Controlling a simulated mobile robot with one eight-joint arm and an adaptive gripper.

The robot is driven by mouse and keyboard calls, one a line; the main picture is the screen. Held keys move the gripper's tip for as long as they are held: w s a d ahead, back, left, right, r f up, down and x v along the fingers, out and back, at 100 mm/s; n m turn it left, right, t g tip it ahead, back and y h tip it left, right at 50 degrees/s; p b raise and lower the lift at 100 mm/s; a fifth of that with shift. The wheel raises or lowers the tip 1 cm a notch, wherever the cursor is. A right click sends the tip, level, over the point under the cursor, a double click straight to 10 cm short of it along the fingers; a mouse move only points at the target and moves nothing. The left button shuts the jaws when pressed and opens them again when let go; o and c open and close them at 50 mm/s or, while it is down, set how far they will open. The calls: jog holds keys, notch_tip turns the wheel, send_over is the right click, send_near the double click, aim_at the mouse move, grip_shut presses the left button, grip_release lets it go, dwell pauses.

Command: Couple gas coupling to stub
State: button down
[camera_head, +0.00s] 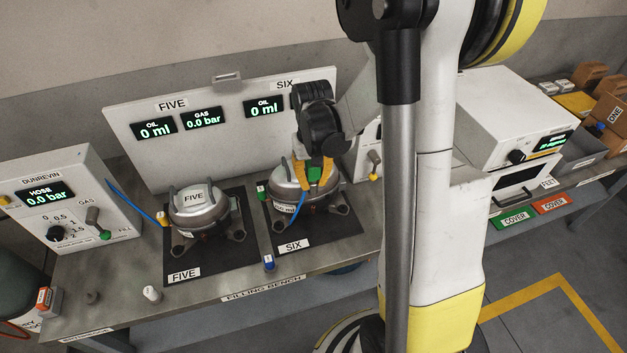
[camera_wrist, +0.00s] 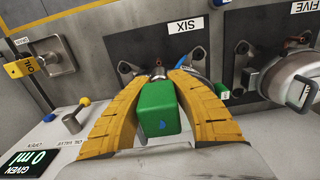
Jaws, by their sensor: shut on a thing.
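My gripper (camera_head: 312,183) has its yellow fingers closed around a green block-shaped coupling (camera_wrist: 160,108), marked with a blue drop. The green coupling also shows in the head view (camera_head: 314,174), above compressor SIX (camera_head: 283,192). In the wrist view, a small metallic stub-like end (camera_wrist: 158,71) shows just beyond the coupling. I cannot tell whether they touch. The fingers and coupling hide much of compressor SIX. A short blue hose (camera_head: 297,208) shows beside it; its connection is hidden.
Compressor FIVE (camera_head: 194,197) stands to the left on its dark mat. A blue hose (camera_head: 132,203) runs from the gas panel (camera_head: 70,205) to an orange fitting (camera_head: 163,218). A blue plug (camera_head: 268,262) and a white plug (camera_head: 152,293) stand at the bench front.

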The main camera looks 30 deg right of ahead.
aim_at(313, 173)
jog(key=shift+d, duration=0.1)
notch_tip(313, 173, down, 6)
jog(key=b, duration=0.5)
jog(key=shift+r, duration=0.1)
jog(key=shift+f+b, duration=1.5)
jog(key=shift+b, duration=0.5)
dwell(1.3)
jog(key=c, duration=1.3)
grip_release()
jog(key=shift+o, duration=0.2)
notch_tip(313, 173, up, 12)
jog(key=shift+r, duration=0.1)
jog(key=shift+s, duration=0.1)
